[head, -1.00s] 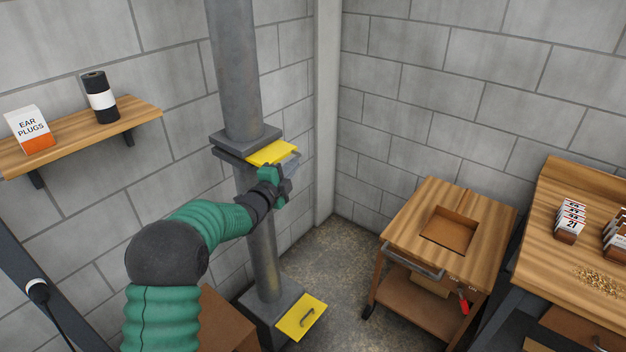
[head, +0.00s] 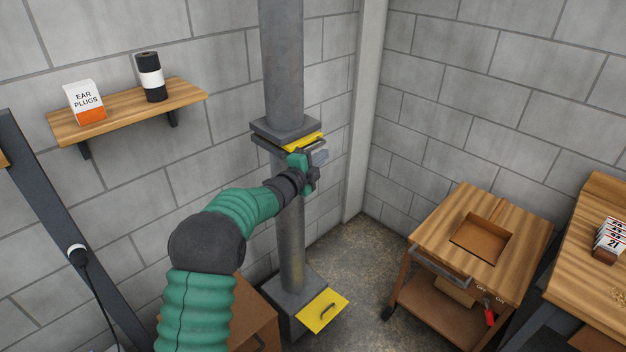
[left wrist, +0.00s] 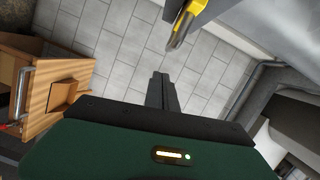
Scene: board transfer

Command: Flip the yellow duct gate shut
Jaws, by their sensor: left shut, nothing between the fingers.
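The yellow duct gate (head: 304,142) sits in the slot between the grey flanges of the vertical duct (head: 285,60). Only a narrow yellow strip with a dark handle sticks out on its right side. My left gripper (head: 318,160) is shut and empty, just below and right of the gate. In the left wrist view the closed fingers (left wrist: 161,92) show at the middle. The gate's yellow edge and grey handle (left wrist: 186,25) are above them, apparently apart from the fingers. My right gripper is not in view.
A wooden cart (head: 455,220) and a workbench (head: 580,270) stand at the right. A shelf (head: 185,95) with ear plugs is at the left.

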